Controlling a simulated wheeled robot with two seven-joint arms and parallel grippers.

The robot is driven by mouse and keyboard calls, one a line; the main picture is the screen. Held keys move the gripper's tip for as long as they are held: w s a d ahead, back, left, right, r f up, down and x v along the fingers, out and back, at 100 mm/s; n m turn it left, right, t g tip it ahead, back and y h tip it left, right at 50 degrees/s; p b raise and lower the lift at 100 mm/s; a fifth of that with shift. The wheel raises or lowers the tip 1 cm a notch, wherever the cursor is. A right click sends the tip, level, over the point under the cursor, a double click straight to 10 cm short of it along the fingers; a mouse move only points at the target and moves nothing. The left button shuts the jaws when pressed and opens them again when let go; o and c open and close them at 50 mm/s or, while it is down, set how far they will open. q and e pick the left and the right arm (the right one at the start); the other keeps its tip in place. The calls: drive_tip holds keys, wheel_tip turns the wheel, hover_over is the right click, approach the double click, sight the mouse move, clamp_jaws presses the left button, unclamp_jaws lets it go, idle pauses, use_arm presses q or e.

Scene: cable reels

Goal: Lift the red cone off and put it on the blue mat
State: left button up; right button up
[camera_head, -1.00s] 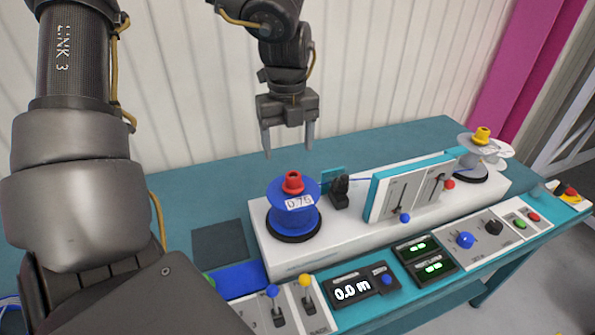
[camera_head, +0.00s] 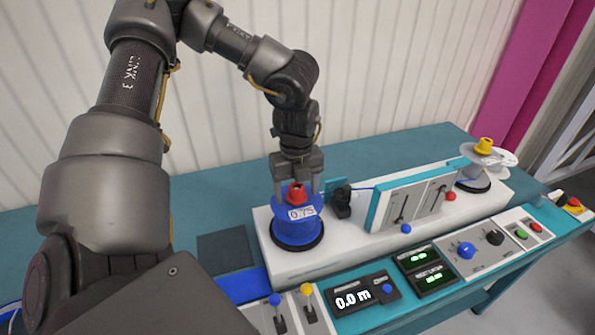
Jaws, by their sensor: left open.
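The red cone (camera_head: 295,194) sits on top of the blue reel (camera_head: 297,225), which stands on a dark round base at the left end of the white machine. My left gripper (camera_head: 297,190) is lowered over the reel from above. Its fingers are open on either side of the red cone, and I see no clear contact. The blue mat (camera_head: 243,285) lies on the teal bench left of the machine, partly hidden by my arm in front. My right gripper is not in view.
A dark grey square (camera_head: 224,252) lies behind the blue mat. Right of the reel are a black guide (camera_head: 341,201) and an upright panel with levers (camera_head: 400,205). A yellow cone (camera_head: 484,146) tops a clear reel at the far right. Control panels line the front edge.

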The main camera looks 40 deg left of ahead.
use_arm(q)
drive_tip(key=shift+s+f, duration=0.1)
drive_tip(key=c, duration=1)
drive_tip(key=shift+c, duration=0.2)
drive_tip(key=shift+r, duration=0.65)
wheel_tip(320, 180, up, 9)
drive_tip(key=shift+f+b, duration=0.15)
drive_tip(key=shift+b, duration=1)
